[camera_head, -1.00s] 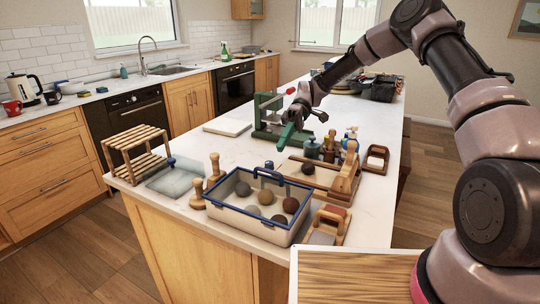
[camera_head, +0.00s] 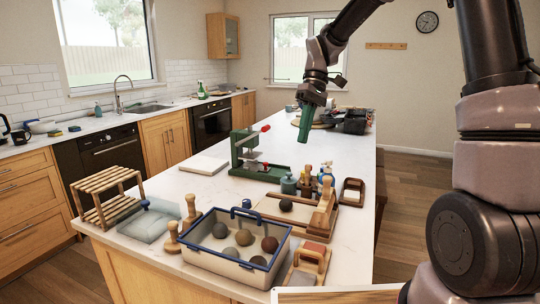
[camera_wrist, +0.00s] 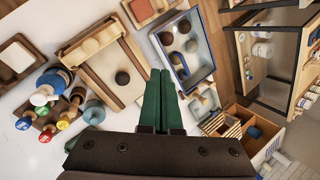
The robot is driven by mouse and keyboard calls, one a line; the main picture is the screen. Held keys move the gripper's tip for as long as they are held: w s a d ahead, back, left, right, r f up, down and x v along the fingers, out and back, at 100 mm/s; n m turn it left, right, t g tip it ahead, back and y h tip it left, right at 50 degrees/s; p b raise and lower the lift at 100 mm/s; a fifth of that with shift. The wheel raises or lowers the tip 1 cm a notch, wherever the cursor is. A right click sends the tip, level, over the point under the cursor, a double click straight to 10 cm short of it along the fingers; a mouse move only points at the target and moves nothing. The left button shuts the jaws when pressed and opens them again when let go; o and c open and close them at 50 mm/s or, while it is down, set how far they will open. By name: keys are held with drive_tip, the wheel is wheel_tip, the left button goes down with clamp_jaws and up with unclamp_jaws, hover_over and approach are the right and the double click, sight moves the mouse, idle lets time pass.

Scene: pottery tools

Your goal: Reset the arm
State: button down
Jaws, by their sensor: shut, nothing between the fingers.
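My gripper (camera_head: 307,122) is raised above the far part of the white island counter (camera_head: 345,150) in the head view, with its green fingers pointing down. The fingers are together and empty, and touch nothing. In the wrist view the green fingers of my gripper (camera_wrist: 160,98) also lie side by side with nothing between them. My arm rises from the gripper and passes out of the top of the head view.
The air around my gripper looks clear.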

drive_tip(key=s+d+r+m+t, duration=0.5)
drive_tip(key=s+d, duration=0.2)
drive_tip(key=d, duration=0.1)
drive_tip(key=s+d+r+m+t, duration=0.6)
drive_tip(key=s+d, duration=0.2)
drive_tip(key=shift+h, duration=0.3)
